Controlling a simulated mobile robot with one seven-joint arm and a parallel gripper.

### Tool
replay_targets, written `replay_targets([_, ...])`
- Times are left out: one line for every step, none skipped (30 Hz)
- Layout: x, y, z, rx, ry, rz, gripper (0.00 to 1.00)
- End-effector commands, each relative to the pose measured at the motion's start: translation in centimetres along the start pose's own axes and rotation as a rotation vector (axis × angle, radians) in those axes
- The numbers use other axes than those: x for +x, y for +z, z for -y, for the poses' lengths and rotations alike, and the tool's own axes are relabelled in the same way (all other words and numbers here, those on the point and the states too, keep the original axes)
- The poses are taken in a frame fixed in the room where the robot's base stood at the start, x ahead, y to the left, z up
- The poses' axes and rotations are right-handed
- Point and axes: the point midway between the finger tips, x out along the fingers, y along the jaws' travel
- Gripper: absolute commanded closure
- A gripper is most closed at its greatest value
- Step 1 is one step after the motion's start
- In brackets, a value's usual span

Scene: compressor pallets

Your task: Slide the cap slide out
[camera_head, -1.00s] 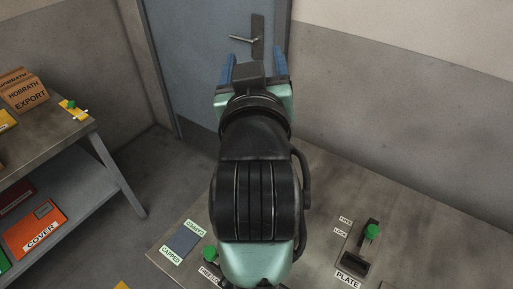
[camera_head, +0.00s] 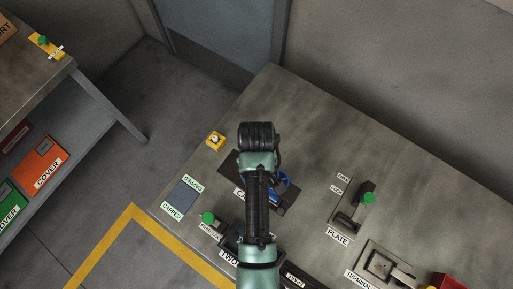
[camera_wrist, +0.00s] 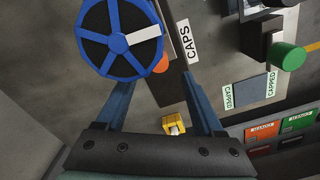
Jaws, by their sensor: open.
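The caps station, a dark base (camera_head: 229,164) lettered CAPS, lies on the bench, mostly hidden by my arm in the head view. A blue spoked wheel (camera_head: 284,180) shows beside my arm there. In the wrist view the wheel (camera_wrist: 115,40) is large at upper left, with one white spoke. A dark strip beside the CAPS label (camera_wrist: 187,41) runs past it. An orange round part (camera_wrist: 161,64) shows partly beneath the wheel's rim. My gripper (camera_wrist: 158,84) is open, with its blue fingers apart and nothing visibly held. The orange part appears between the fingertips; contact cannot be told.
A yellow button box (camera_head: 215,140) stands near the bench edge. The CAPPED pad (camera_head: 184,197), a green knob (camera_head: 208,217) and the PLATE fixture (camera_head: 350,214) with its green knob surround the station. A shelf with COVER bins (camera_head: 42,166) is at left.

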Motion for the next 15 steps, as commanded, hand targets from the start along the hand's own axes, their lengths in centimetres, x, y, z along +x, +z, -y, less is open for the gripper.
replay_targets([1.1,0.1,0.1,0.000,-0.002,0.004,0.31])
replay_targets([1.7,0.1,0.0,0.000,-0.001,0.003,0.31])
replay_targets([2.4,0.1,0.0,0.001,-0.001,0.003,0.31])
replay_targets([2.8,0.0,0.0,0.001,-0.001,0.002,0.31])
replay_targets([3.3,0.1,0.0,0.001,-0.001,0.002,0.31])
replay_targets([3.8,0.0,0.0,0.001,0.000,0.001,0.31])
replay_targets([4.2,0.0,0.0,0.001,0.000,0.000,0.31])
replay_targets([4.4,-0.1,0.0,0.001,0.001,-0.001,0.31])
replay_targets([4.8,-0.1,0.0,0.001,0.000,0.000,0.31])
replay_targets([5.0,-0.1,0.0,0.001,0.001,-0.001,0.31])
replay_targets([5.2,-0.1,-0.1,0.001,0.001,-0.002,0.31])
replay_targets([5.4,-0.1,-0.1,0.001,0.001,-0.002,0.31])
replay_targets([5.5,-0.1,0.0,0.001,0.001,-0.002,0.31])
replay_targets([5.6,-0.1,0.0,0.001,0.001,-0.002,0.31])
replay_targets([5.6,-0.1,-0.1,0.001,0.001,-0.002,0.31])
